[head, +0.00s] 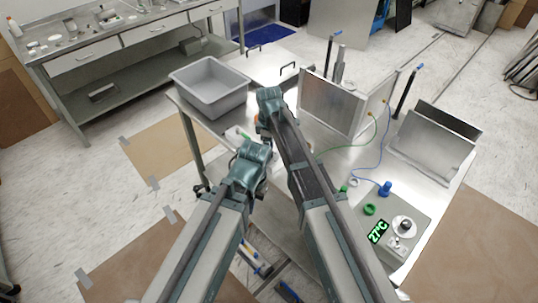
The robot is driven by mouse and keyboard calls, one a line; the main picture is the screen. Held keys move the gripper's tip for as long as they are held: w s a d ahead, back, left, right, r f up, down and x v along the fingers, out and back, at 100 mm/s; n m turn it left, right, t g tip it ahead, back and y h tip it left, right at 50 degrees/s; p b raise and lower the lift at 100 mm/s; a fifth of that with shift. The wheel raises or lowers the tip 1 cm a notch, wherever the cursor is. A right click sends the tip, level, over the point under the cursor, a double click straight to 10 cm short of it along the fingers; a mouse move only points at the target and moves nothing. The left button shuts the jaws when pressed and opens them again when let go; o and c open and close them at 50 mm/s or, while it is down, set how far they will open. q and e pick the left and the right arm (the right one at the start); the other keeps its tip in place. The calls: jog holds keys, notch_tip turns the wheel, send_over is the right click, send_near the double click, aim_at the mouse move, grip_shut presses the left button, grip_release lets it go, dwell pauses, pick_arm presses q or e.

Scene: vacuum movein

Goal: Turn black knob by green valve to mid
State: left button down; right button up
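A control box (405,212) lies on the right part of the metal table. It carries a green display (378,232) reading 27°C, a green ring-shaped part (369,209) that may be the green valve, and a round silver part (404,225). Small fittings sit at its front, but I cannot make out a black knob. My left gripper (249,160) is over the table's left front edge. My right gripper (267,112) is farther back, near the grey bin. Both are well left of the control box. Their fingers are hidden by my wrists.
A grey bin (209,86) stands at the table's back left. A metal chamber (334,102) stands at the back, with green and blue cables (378,160) running forward. A blue fitting (385,188) is behind the control box. A tilted metal panel (432,142) is at right.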

jog(key=shift+c, duration=0.2)
grip_shut()
jog(key=shift+m, duration=0.3)
jog(key=m, duration=1.2)
jog(key=shift+m, duration=2.5)
